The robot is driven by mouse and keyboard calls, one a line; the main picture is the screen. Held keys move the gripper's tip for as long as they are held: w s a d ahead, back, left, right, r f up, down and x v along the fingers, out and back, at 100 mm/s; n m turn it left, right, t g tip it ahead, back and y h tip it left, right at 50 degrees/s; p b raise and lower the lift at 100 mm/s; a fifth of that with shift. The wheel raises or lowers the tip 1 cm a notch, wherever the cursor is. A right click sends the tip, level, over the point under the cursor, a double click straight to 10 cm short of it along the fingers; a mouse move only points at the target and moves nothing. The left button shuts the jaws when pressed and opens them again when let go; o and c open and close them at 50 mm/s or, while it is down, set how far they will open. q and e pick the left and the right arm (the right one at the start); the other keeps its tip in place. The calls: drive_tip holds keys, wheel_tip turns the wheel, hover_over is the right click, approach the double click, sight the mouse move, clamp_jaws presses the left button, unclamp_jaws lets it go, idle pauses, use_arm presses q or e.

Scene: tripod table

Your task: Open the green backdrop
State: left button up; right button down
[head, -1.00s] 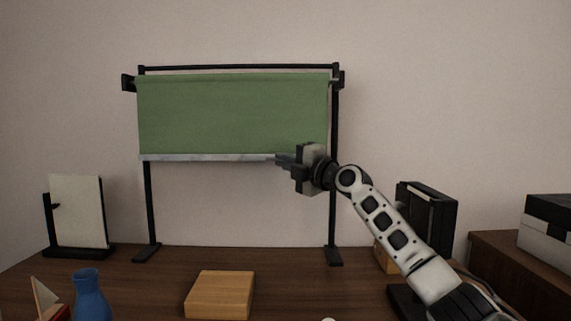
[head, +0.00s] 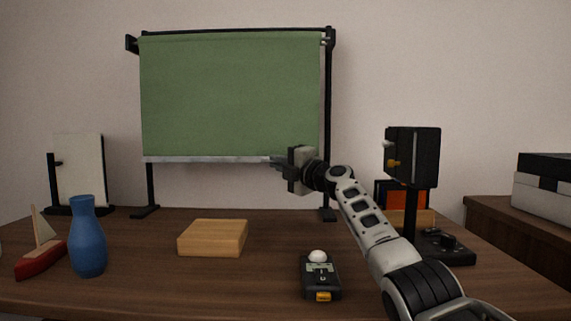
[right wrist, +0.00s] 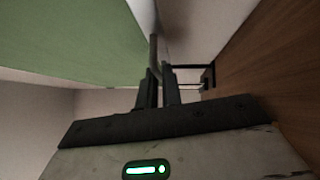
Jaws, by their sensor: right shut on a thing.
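The green backdrop (head: 235,95) hangs from a black frame (head: 328,120) at the back of the table. It is partly drawn down, with a grey bar (head: 200,159) along its lower edge. A gap shows between this bar and the table. My right gripper (head: 280,161) is shut on the bar near its right end; in the right wrist view its fingers (right wrist: 157,90) close on the bar beside the green cloth (right wrist: 80,40). My left gripper is not in view.
A wooden block (head: 212,238), a blue vase (head: 87,240) and a toy sailboat (head: 42,250) stand on the table. A black device with a white ball (head: 319,275) lies at the front. A black stand (head: 412,160) is at the right, beside my arm.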

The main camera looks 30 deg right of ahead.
drive_tip(key=shift+d, duration=0.35)
drive_tip(key=c, duration=1.6)
unclamp_jaws()
use_arm(q)
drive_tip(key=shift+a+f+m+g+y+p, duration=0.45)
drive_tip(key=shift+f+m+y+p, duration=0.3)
drive_tip(key=shift+p, duration=1.25)
use_arm(e)
drive_tip(key=shift+o, duration=0.2)
drive_tip(key=s+a+r, duration=0.3)
drive_tip(key=s+r, duration=0.3)
drive_tip(key=s+a+r, duration=0.3)
drive_tip(key=s+r, duration=0.4)
drive_tip(key=shift+w, duration=0.1)
